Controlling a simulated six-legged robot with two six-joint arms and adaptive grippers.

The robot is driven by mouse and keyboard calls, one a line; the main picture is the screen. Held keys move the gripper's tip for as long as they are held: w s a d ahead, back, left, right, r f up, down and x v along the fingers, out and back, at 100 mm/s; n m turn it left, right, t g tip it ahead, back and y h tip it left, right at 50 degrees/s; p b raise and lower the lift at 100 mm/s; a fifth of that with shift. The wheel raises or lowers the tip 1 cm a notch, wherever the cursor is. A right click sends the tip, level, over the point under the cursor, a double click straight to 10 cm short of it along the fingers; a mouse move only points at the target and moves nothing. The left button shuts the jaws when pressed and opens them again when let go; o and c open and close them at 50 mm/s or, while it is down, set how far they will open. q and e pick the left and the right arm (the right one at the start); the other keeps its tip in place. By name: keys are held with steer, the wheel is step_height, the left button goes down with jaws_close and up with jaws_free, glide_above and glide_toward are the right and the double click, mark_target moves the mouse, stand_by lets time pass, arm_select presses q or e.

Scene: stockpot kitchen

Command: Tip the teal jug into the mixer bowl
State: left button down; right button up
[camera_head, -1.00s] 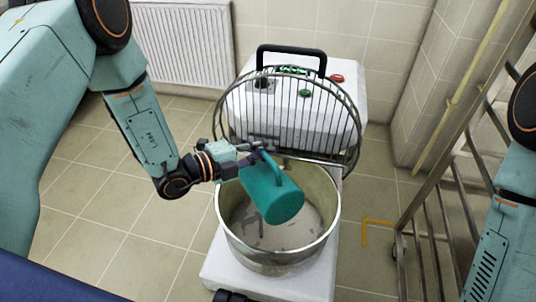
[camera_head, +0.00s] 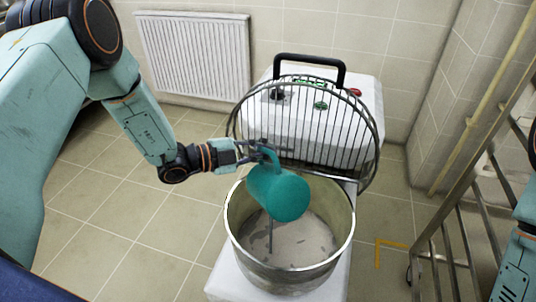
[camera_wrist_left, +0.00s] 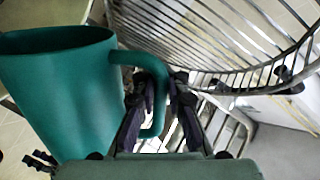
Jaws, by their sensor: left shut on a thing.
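The teal jug (camera_head: 284,196) is tilted above the mixer bowl (camera_head: 345,237), apart from its rim, with a plain round end facing the head camera. Its mouth is hidden in the head view. My left gripper (camera_head: 262,153) is shut on the jug's handle, at the bowl's far left side. In the left wrist view the jug (camera_wrist_left: 62,95) is at the left, with its handle between my fingers (camera_wrist_left: 158,100). The steel bowl has grey patches inside. A thin dark shape stands below the jug; I cannot tell what it is.
The wire guard (camera_head: 325,125) stands raised behind the bowl, close to my left gripper. The white mixer body (camera_head: 366,100) with a black handle is behind it. A metal rack (camera_head: 478,215) stands at the right. Tiled floor is clear at the left.

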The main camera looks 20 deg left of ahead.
arm_select(q)
steer(key=w+a+f+n+h+b, duration=0.1)
steer(key=w+a+f+n+b, duration=0.3)
steer(key=b, duration=0.2)
steer(key=shift+g+b, duration=0.3)
steer(key=shift+b, duration=0.05)
stand_by(0.4)
steer(key=shift+a, duration=0.1)
stand_by(2.0)
